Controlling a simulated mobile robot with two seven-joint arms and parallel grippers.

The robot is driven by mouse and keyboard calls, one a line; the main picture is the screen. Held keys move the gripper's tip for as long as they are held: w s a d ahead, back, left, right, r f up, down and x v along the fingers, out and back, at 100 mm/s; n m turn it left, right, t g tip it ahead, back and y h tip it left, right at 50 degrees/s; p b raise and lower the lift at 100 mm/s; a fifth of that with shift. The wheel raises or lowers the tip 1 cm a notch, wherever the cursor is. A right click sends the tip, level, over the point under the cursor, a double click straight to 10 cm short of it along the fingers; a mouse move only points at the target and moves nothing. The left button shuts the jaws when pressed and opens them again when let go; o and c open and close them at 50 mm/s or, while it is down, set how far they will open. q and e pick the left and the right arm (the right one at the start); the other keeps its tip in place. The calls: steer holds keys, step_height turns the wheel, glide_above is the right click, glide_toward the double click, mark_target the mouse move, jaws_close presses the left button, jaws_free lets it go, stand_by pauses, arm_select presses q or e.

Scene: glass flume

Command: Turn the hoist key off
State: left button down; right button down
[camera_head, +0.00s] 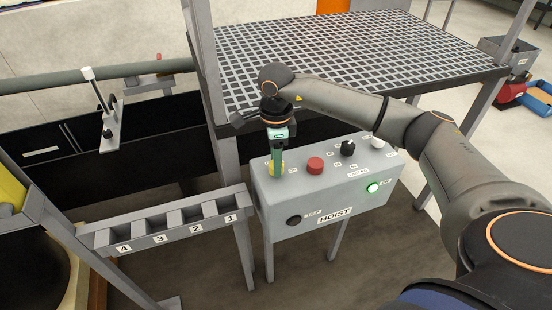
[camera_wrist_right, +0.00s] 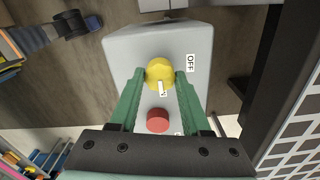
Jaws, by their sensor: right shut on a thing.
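The hoist box (camera_head: 265,200) is a grey control box on legs, marked HOIST on its front. The yellow hoist key (camera_head: 273,170) is at the left end of its top. My right gripper (camera_head: 277,172) reaches down onto the key. In the right wrist view, the green fingers (camera_wrist_right: 159,76) are shut on the round yellow key (camera_wrist_right: 158,70), one on each side. The OFF label (camera_wrist_right: 190,63) lies to the right of the key there. My left gripper is out of view.
A red button (camera_head: 315,165), a black knob (camera_head: 348,148) and a white knob (camera_head: 377,142) share the box top. A green lamp (camera_head: 372,187) is lit on the front. A numbered rack (camera_head: 170,235) stands at left, a grating platform (camera_head: 350,50) behind.

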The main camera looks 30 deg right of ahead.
steer(key=shift+m, duration=0.3)
steer(key=m, duration=0.8)
steer(key=shift+p, duration=0.4)
steer(key=m, duration=0.4)
steer(key=shift+m+p, duration=0.3)
steer(key=shift+p, duration=0.05)
steer(key=m+p, duration=0.1)
steer(key=m, duration=0.3)
steer(key=shift+m, duration=0.3)
steer(key=shift+c, duration=1.9)
jaws_free()
